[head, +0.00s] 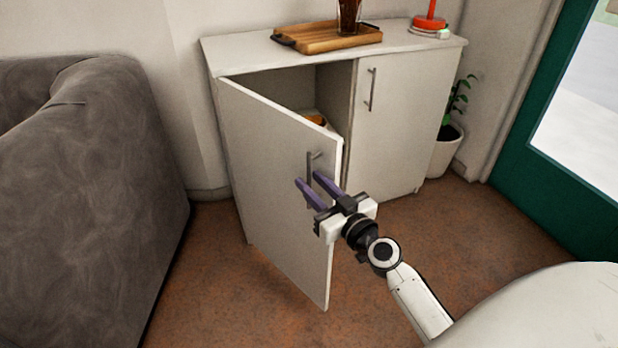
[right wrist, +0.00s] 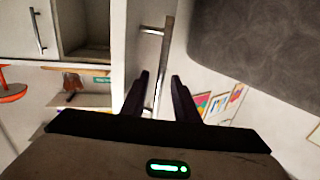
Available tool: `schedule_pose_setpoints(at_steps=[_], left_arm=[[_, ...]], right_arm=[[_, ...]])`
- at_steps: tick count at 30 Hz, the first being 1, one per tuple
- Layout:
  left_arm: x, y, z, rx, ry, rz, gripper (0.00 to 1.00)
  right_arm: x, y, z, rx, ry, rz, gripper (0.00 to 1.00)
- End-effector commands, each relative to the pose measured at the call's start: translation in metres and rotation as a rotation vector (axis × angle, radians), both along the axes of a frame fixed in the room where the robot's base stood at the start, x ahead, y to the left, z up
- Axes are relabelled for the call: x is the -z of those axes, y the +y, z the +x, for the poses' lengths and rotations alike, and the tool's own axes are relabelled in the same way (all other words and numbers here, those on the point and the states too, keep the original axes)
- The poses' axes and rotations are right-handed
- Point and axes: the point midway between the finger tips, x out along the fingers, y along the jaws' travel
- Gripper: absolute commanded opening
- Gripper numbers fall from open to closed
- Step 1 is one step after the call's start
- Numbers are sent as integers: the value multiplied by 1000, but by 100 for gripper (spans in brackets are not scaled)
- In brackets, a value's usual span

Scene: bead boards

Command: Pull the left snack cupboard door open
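The left snack cupboard door (head: 270,170) is white and stands partly open, swung out toward me. Its grey metal bar handle (head: 309,165) sits near the free edge. My right gripper (head: 309,180) is at this handle with its two dark purple fingers apart. In the right wrist view the handle (right wrist: 161,65) runs between the open fingers (right wrist: 160,82), with a gap visible on both sides. Whether either finger touches it I cannot tell. My left gripper is not in view.
The cupboard's right door (head: 385,130) is shut. A wooden tray (head: 330,38) with a dark drink glass (head: 349,18) and a red object (head: 430,22) stand on top. A grey sofa (head: 90,190) is at the left, a potted plant (head: 446,150) at the right. Brown floor before the cupboard is clear.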

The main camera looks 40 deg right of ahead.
Motion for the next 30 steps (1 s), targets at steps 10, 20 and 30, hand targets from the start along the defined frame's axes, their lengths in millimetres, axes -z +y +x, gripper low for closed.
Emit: schedule_pose_setpoints(at_steps=[10, 20, 30], left_arm=[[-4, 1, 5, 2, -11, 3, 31], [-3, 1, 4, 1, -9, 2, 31], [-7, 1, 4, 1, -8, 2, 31]], right_arm=[[0, -1, 18, 0, 1, 0, 28], [1, 0, 17, -1, 1, 0, 0], [1, 3, 12, 13, 5, 0, 0]])
